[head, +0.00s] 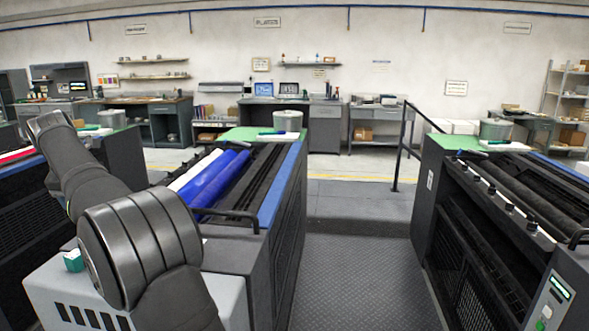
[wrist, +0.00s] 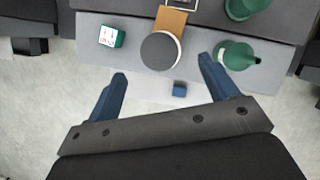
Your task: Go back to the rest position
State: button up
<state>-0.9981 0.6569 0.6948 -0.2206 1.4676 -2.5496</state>
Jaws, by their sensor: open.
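My gripper (wrist: 163,68) shows in the wrist view with its two blue fingers wide apart. It is open, and I see nothing held between the fingers. Beyond the fingertips is a grey surface (wrist: 92,52). A round grey-topped object (wrist: 160,52) lies there near an orange-brown piece (wrist: 171,21). A small blue block (wrist: 179,89) shows below the round object, between the fingers in the picture. In the head view my dark arm fills the lower left, and the gripper itself is out of sight.
Wrist view: a green-and-white box (wrist: 112,37) stands left and a green bottle (wrist: 238,54) right, close to the right finger in the picture. Head view: a press with blue rollers (head: 212,187) stands beside my arm, another press (head: 500,200) right. The aisle (head: 350,245) between is clear.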

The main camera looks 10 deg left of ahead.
jog(key=x, duration=0.8)
jog(key=shift+w+f, duration=0.15)
jog(key=shift+f, duration=0.15)
jog(key=shift+w+a, duration=0.15)
notch_tip(320, 180, up, 4)
jog(key=shift+f, duration=0.25)
jog(key=w+d+r, duration=0.4)
jog(key=d+r, duration=0.3)
jog(key=d, duration=0.5)
jog(key=s+d+f+m+h, duration=0.15)
jog(key=d+f+m, duration=0.35)
jog(key=d, duration=0.9)
jog(key=d+f+m+h, duration=0.35)
jog(key=d+m, duration=0.35)
jog(key=d, duration=0.7)
jog(key=a+f, duration=0.6)
jog(key=a, duration=0.4)
jog(key=shift+w+a+f+y, duration=0.15)
jog(key=shift+w+f+y, duration=0.05)
jog(key=shift+f+y, duration=0.1)
jog(key=shift+o, duration=0.2)
